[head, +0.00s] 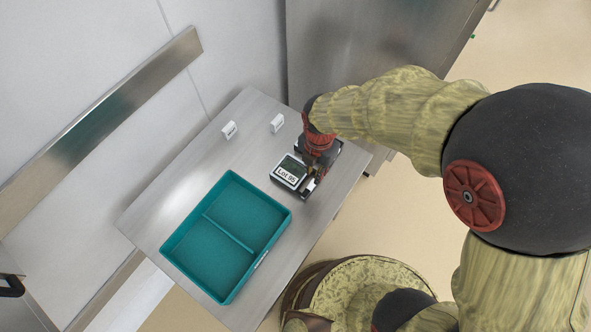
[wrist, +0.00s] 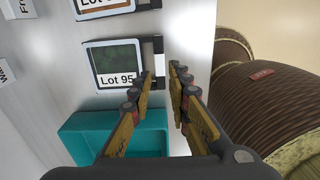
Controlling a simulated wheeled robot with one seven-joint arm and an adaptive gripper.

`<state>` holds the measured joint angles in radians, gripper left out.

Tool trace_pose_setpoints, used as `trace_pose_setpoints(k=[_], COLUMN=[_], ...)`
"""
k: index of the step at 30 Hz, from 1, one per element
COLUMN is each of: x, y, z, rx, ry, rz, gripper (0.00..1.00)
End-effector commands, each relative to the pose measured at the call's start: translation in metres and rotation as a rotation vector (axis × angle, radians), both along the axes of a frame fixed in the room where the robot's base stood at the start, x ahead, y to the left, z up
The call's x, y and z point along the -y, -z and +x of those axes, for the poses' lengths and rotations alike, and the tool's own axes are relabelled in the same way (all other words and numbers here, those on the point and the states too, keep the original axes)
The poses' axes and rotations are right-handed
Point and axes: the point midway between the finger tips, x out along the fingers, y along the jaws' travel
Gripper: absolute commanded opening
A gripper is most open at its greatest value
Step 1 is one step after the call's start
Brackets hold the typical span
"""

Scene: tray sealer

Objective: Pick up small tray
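A small tray (head: 290,171) with a dark green surface, pale rim and "Lot 95" label lies on the steel table. It also shows in the wrist view (wrist: 117,60), with a black and white tab (wrist: 158,72) on its right side. My gripper (wrist: 161,72) is open above that tab, one fingertip on each side of it in the picture. I cannot tell whether the fingers touch it. In the head view my gripper (head: 315,174) is over the tray's right end and partly hides it. A second labelled tray (wrist: 105,9) lies beside it, cut off by the wrist view's top edge.
A teal two-compartment bin (head: 228,225) stands on the table (head: 160,205), left of the small tray, and looks empty. Two small white signs (head: 229,130) (head: 277,123) stand near the wall. A steel cabinet (head: 365,45) is behind the table. The table's right edge is close to my gripper.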

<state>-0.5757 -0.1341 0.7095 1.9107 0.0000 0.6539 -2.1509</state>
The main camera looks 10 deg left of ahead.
Motion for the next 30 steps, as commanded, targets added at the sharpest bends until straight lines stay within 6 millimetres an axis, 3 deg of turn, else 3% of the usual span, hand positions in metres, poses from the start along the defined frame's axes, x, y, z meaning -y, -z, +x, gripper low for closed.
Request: trace_pose_setpoints(k=[13,21,30], x=[-0.001,-0.002,-0.003], y=[0.038,0.076,0.078], z=[-0.002,-0.003,-0.003], rx=[-0.002,-0.001,0.002], ry=[-0.019,-0.017,-0.016], rz=[-0.001,-0.001,0.001], gripper=[0.18,0.18,0.17])
